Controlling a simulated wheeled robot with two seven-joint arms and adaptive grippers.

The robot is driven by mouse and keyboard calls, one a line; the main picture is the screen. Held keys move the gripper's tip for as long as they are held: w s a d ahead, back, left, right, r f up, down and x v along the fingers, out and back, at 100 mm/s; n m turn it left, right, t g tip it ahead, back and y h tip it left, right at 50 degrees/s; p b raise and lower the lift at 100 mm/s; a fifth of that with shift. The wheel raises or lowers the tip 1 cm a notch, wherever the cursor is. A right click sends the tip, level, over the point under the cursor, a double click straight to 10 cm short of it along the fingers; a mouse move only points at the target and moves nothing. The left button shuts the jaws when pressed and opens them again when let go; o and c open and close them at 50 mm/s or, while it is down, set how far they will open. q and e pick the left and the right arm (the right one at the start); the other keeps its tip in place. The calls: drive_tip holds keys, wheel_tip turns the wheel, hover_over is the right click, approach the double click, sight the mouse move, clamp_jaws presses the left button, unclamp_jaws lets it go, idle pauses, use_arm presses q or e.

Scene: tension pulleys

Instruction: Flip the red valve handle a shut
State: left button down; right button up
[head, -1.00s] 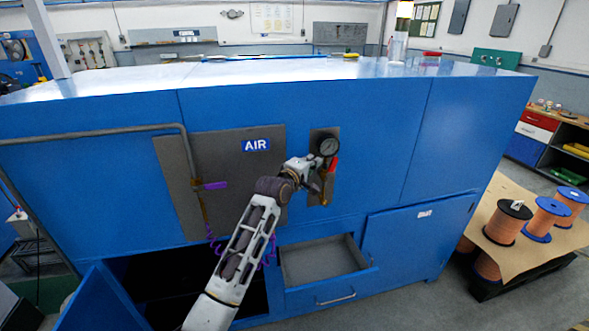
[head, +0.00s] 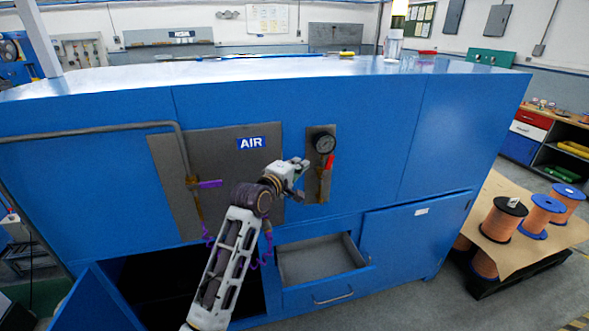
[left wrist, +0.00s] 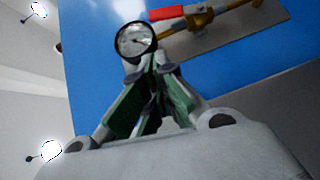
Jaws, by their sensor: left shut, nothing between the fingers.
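The red valve handle (head: 330,161) is on a brass valve and pipe (head: 323,184) on a grey plate, just below a round pressure gauge (head: 325,142). The handle points up and slightly right, roughly along the pipe. My left gripper (head: 303,171) is shut and empty, left of the handle and apart from it in the head view. In the left wrist view, the closed fingertips (left wrist: 150,64) show just below the gauge (left wrist: 136,41), with the red handle (left wrist: 166,14) beyond, near the top edge. My right gripper is not in view.
A purple handle (head: 209,184) is on another pipe on a grey panel with an AIR sign (head: 251,143). Below are an open drawer (head: 318,262) and an open cabinet door (head: 100,300). Spools (head: 503,220) stand at the right. The blue front right of the gauge plate is clear.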

use_arm(q)
drive_tip(key=shift+v, duration=1.3)
drive_tip(key=shift+r, duration=0.2)
